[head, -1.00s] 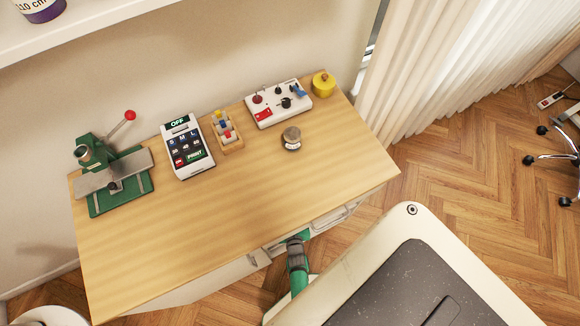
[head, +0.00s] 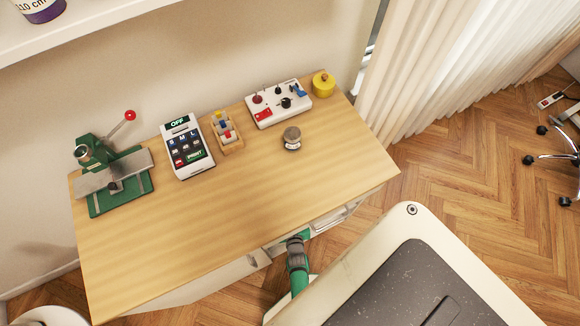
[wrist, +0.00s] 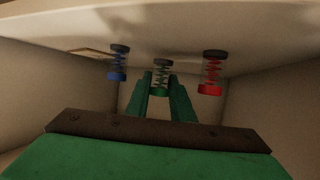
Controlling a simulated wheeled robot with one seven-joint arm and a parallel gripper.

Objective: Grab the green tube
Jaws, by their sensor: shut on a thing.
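The green tube (wrist: 160,92) is in the middle of the wrist view. It has a dark cap, a coil and a green lower end, and hangs upright below a pale surface. My gripper (wrist: 160,79) is shut on it, one green finger on each side. A similar blue tube (wrist: 117,75) hangs to the left and a red tube (wrist: 211,88) to the right, both apart from the fingers. In the head view, the fingers and tubes are hidden by the wooden table (head: 240,205); only part of my arm shows at its front edge.
The pale surface (wrist: 250,55) is close above the tubes, with pale walls around them. On the table top stand a green press (head: 115,185), a keypad (head: 187,147), a white control box (head: 278,103), a yellow round object (head: 323,84) and a grey knob (head: 292,137).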

